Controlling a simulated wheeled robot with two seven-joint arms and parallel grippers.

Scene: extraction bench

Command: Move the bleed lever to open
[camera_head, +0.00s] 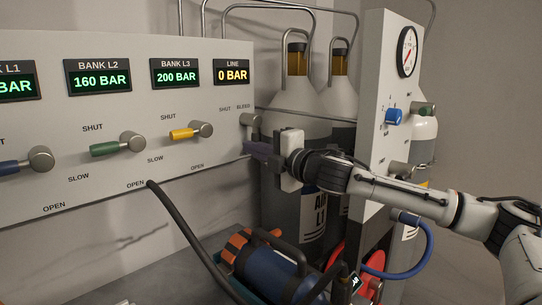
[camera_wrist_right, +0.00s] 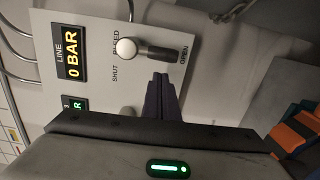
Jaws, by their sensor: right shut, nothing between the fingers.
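The bleed lever (camera_head: 250,121) is at the right end of the white panel, with a round metal hub and a dark grey handle. In the wrist view the lever (camera_wrist_right: 158,51) points away from its hub, with its tip at the OPEN mark (camera_wrist_right: 184,56). In the head view the handle hangs down, its lower end partly hidden by my gripper. My right gripper (camera_head: 258,148) is shut and empty just below the lever. Its dark fingers (camera_wrist_right: 160,85) show beside the handle with a small gap in the wrist view. My left gripper is not in view.
The LINE display (camera_head: 233,71) reads 0 BAR. Blue, green (camera_head: 118,145) and yellow (camera_head: 190,132) levers sit to the left on the panel. Gas cylinders (camera_head: 297,105) stand behind my right gripper. A blue pump-like device (camera_head: 272,272) and a black hose lie below.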

